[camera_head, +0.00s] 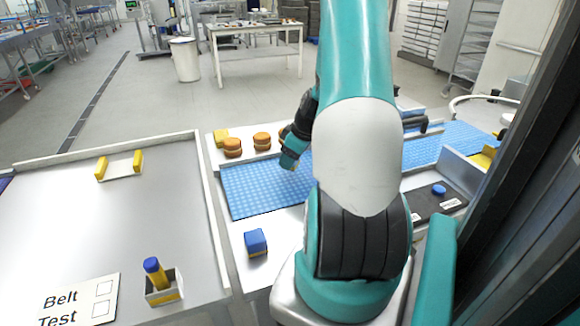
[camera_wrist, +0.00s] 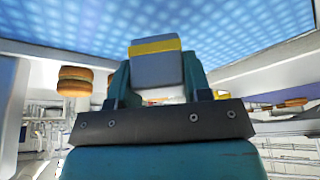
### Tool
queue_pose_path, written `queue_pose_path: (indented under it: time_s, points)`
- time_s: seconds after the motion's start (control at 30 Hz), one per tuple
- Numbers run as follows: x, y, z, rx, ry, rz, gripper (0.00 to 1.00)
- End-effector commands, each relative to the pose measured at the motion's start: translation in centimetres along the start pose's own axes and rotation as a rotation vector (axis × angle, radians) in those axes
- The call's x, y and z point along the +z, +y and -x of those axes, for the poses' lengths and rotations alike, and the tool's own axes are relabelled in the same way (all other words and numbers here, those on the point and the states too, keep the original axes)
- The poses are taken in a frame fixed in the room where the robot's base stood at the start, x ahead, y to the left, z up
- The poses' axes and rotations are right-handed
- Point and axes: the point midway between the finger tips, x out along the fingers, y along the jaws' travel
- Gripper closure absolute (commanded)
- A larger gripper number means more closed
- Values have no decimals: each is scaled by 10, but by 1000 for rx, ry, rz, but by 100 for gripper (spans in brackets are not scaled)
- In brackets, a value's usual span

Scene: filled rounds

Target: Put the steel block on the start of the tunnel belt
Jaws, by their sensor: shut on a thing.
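My gripper (camera_head: 291,158) hangs over the left part of the blue belt (camera_head: 262,192). In the wrist view my gripper (camera_wrist: 157,78) is shut on the grey steel block (camera_wrist: 157,68), which has a yellow band across it. The block sits between the two teal fingers. The blue belt also shows in the wrist view (camera_wrist: 240,18), beyond the block. In the head view the block is mostly hidden by the gripper, and I cannot tell whether it touches the belt. My arm hides the belt's middle; its right part shows beyond.
A blue block (camera_head: 256,242) stands on the near ledge. A blue-capped yellow marker (camera_head: 154,272) stands in a holder on the left table (camera_head: 90,225).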

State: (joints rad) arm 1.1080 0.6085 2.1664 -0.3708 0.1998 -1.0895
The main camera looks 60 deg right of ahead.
Motion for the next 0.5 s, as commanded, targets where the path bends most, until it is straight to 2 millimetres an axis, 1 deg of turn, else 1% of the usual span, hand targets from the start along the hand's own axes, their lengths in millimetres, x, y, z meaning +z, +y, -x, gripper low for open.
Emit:
queue_pose_path:
  time_s: [0.1, 0.2, 0.5]
  points:
    - [8, 0, -17, -4, -2, -3, 88]
    - [12, 0, -27, -3, -1, -2, 88]
    - [13, 0, -30, 0, 0, -1, 88]
